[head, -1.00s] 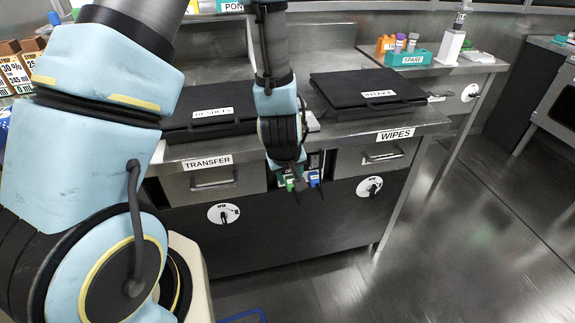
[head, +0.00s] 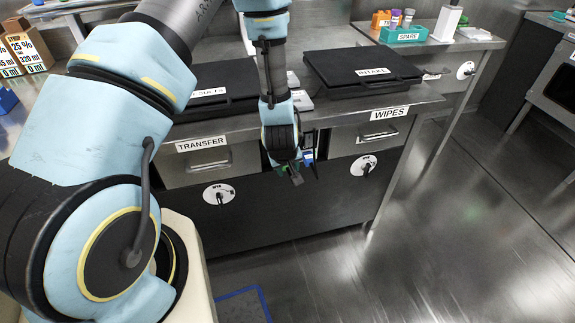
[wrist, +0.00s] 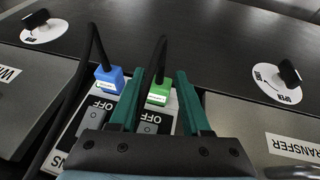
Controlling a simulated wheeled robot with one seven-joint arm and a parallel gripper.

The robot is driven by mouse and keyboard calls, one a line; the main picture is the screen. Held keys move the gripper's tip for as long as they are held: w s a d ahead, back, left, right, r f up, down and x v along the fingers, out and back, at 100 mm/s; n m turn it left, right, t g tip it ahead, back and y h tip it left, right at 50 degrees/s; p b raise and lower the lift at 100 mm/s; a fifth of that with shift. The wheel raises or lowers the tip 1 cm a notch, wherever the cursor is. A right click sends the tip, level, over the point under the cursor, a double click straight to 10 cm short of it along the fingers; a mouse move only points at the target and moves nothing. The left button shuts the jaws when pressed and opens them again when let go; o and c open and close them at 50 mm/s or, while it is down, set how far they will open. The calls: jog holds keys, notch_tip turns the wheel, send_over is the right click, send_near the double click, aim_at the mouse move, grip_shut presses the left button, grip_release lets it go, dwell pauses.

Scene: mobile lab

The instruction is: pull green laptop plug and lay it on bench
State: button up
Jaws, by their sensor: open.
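The green plug (wrist: 159,93) sits in a socket panel on the bench front, with a black cord leading up from it in the wrist view. My gripper (wrist: 160,76) is open, with one teal finger on each side of the green plug; contact cannot be told. A blue plug (wrist: 108,79) with its own cord sits just left of it, outside the fingers. In the head view my gripper (head: 290,172) is at the bench front and mostly hides the green plug; the blue plug (head: 308,158) shows beside it. The bench (head: 345,112) has a metal top.
Black closed cases labelled RESULTS (head: 225,88) and INTAKE (head: 360,69) occupy much of the bench top. A TRANSFER drawer (head: 205,164) and a WIPES drawer (head: 370,133) flank the panel. Rocker switches marked OFF (wrist: 150,122) lie below the plugs. Round dials (wrist: 277,83) are on the dark front.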

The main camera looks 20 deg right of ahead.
grip_shut()
dwell(0.4)
jog(key=shift+s, duration=0.45)
dwell(0.5)
jog(key=shift+s+a, duration=0.15)
jog(key=shift+s, duration=0.6)
jog(key=shift+s+a, duration=0.1)
jog(key=shift+s, duration=0.65)
